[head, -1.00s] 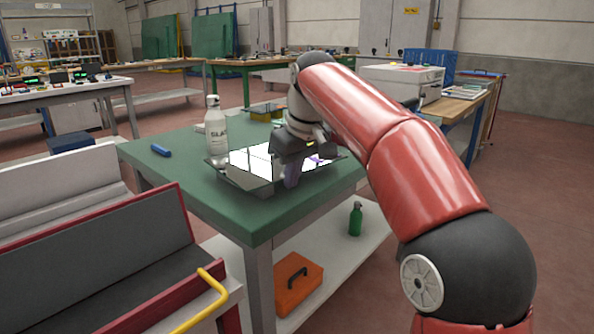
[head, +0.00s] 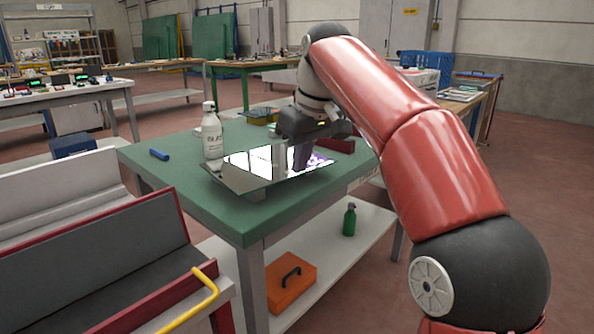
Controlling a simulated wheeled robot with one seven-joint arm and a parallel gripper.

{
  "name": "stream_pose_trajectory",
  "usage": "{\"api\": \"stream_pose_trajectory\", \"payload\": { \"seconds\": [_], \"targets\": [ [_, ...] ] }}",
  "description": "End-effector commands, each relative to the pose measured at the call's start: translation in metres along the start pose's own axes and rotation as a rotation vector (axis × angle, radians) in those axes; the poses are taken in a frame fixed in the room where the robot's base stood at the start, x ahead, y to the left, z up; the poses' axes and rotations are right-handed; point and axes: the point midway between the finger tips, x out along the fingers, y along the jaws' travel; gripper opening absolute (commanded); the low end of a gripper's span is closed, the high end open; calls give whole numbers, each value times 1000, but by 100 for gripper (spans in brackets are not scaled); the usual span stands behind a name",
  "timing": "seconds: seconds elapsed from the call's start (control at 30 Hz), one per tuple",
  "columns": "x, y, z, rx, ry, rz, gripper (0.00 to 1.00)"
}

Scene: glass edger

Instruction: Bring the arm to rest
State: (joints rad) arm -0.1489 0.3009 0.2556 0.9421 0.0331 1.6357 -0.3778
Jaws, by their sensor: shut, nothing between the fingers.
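My red arm (head: 385,95) reaches from the lower right up and over the green-topped table (head: 165,190). My gripper (head: 303,155) points down above the far part of a shiny glass sheet (head: 245,180). It is shut and empty. The picture does not show clearly how high it is over the sheet. The sheet lies raised on a support on the table and mirrors bright windows.
A spray bottle (head: 211,135) stands at the sheet's left, with a blue object (head: 159,154) farther left. A dark red block (head: 335,145) lies behind the sheet. On the shelf below are a green bottle (head: 349,219) and an orange case (head: 291,285). A grey rack with a yellow handle (head: 205,300) stands at lower left.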

Motion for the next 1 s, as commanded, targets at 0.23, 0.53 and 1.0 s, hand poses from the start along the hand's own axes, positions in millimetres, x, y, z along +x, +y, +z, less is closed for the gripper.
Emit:
{"api": "stream_pose_trajectory", "payload": {
  "seconds": [0.23, 0.53, 1.0],
  "targets": [
    [-29, 0, 0, 1, 0, 1, 0],
    [-36, -6, 58, 134, 12, 95, 0],
    [33, -29, 272, 551, 126, 271, 0]
  ]
}}
